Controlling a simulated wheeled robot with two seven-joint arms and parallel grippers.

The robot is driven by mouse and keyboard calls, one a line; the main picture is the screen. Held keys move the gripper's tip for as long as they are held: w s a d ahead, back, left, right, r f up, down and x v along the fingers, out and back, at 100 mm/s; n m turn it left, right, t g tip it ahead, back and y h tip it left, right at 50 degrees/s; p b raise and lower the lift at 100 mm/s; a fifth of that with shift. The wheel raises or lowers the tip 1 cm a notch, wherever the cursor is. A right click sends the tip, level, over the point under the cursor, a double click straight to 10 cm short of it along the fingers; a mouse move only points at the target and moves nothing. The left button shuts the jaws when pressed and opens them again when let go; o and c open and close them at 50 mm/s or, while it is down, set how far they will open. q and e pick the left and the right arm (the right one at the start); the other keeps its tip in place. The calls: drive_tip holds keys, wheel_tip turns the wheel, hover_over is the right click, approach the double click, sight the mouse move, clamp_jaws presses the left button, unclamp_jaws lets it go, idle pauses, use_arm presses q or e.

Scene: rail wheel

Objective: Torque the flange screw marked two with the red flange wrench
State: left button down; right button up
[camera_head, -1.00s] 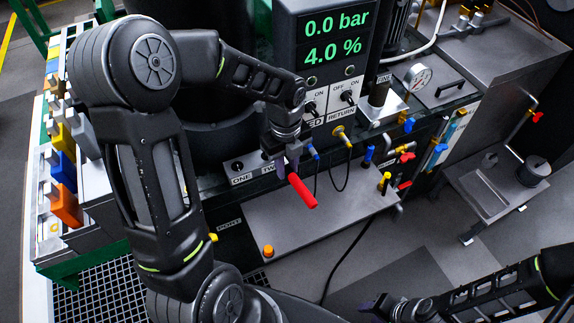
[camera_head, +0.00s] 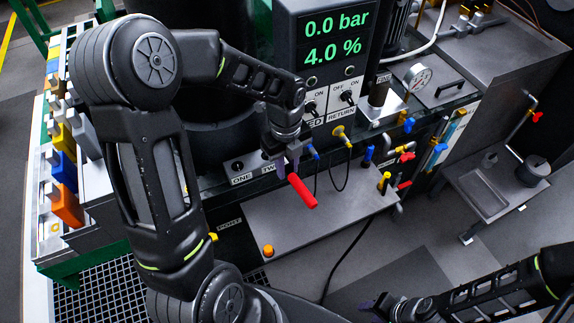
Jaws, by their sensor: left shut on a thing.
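The red flange wrench (camera_head: 301,191) is at the panel edge, its red handle pointing down and to the right. My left gripper (camera_head: 287,167) is shut on the wrench at its upper end, at the plate labelled ONE and TWO. The screw marked two is hidden behind my gripper and the wrench; part of the TWO label (camera_head: 268,169) shows. The screw marked one (camera_head: 238,165) shows to the left. I cannot tell whether the wrench sits on screw two. My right gripper (camera_head: 384,304) is low at the right, away from the panel; its fingers are too dark and small to read.
A display (camera_head: 335,38) reads 0.0 bar and 4.0 %. Switches, a yellow fitting (camera_head: 341,133) and blue and red valves crowd the right. A grey shelf (camera_head: 300,225) below the wrench is mostly clear, with an orange button (camera_head: 268,250). Coloured blocks (camera_head: 66,205) stand at the left.

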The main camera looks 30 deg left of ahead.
use_arm(q)
drive_tip(key=shift+f+b, duration=0.45)
drive_tip(key=shift+f, duration=0.25)
idle(0.4)
idle(0.3)
drive_tip(key=shift+s+a+r+p, duration=0.1)
drive_tip(key=shift+s+r+p, duration=0.05)
drive_tip(key=shift+p, duration=0.15)
drive_tip(key=shift+s+a+m+p, duration=0.5)
drive_tip(key=shift+s+m, duration=0.2)
drive_tip(key=shift+m, duration=0.5)
